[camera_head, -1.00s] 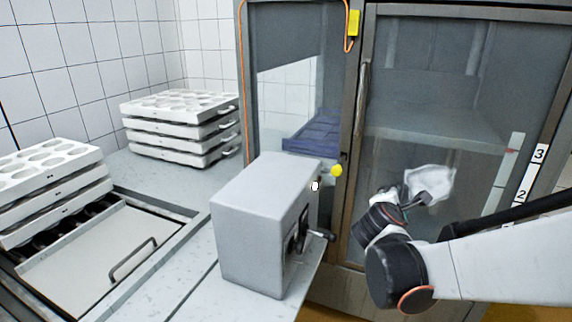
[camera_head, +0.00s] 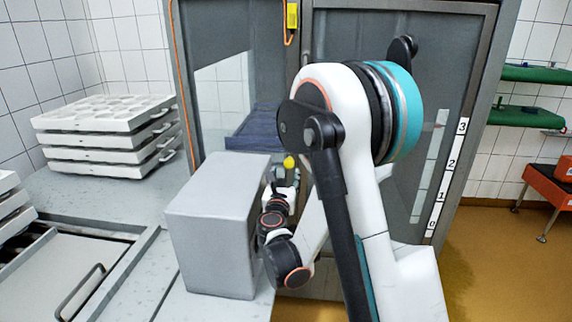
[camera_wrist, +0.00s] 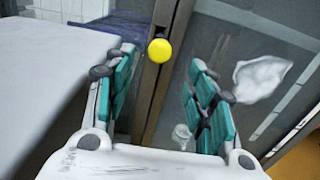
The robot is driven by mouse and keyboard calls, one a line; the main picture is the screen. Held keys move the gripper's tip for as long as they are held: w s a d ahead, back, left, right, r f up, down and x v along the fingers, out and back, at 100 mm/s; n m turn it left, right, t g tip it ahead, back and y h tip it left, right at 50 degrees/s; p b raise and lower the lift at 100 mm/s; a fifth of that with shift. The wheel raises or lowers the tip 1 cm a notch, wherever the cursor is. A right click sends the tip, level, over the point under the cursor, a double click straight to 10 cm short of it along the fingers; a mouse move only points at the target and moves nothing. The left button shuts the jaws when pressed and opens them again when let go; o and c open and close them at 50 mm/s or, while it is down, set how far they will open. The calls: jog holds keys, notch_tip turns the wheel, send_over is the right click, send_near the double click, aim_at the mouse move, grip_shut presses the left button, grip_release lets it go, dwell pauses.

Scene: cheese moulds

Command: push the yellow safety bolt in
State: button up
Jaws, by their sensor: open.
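The yellow safety bolt (camera_head: 289,162) is a round yellow knob standing out at the glass-door cabinet's frame, just beyond the grey box. It also shows in the wrist view (camera_wrist: 160,50), ahead of the fingers and between them, seen against the door frame. My gripper (camera_wrist: 157,95) is open and empty, with teal finger pads on either side. In the head view my gripper (camera_head: 285,182) is close below the bolt, partly hidden by my arm. I cannot tell any contact with the bolt.
The grey box (camera_head: 216,225) stands on the counter just left of my gripper. Behind it is the cabinet with its glass door (camera_head: 440,60). White mould trays (camera_head: 105,115) are stacked at the left.

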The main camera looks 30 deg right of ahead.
aim_at(289, 164)
jog(key=b+x, duration=0.2)
jog(key=x, duration=0.9)
jog(key=shift+s, duration=0.1)
